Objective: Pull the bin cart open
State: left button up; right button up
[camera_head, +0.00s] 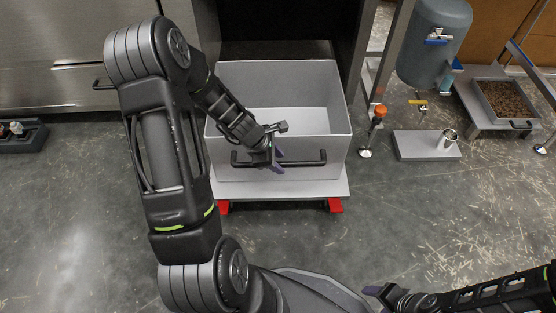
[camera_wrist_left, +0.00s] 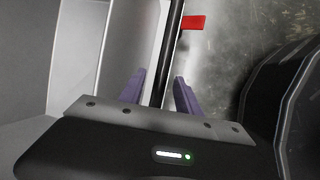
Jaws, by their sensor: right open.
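The bin cart is a light grey open-topped bin (camera_head: 318,88) on a grey base (camera_head: 290,190) with red parts at its front corners. It stands at the mouth of a dark bay, and its inside looks empty. A black bar handle (camera_head: 306,158) runs across its front; it also shows in the left wrist view (camera_wrist_left: 169,60). My left gripper (camera_head: 276,158) is at the middle of the handle. In the left wrist view its purple fingers (camera_wrist_left: 160,88) stand on either side of the bar, with gaps showing. My right gripper (camera_head: 376,293) is open and empty at the bottom right, away from the cart.
A metal post with an orange knob (camera_head: 380,111) stands right of the bin. Further right are a grey tank (camera_head: 433,40), a low platform (camera_head: 410,146) with a metal cup (camera_head: 447,139), and a tray of brown bits (camera_head: 508,99). The floor in front of the cart is clear.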

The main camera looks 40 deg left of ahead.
pick_arm(q)
jog(key=p+v, duration=0.3)
jog(key=v, duration=0.4)
jog(key=shift+r, duration=0.4)
jog(key=shift+s, duration=0.15)
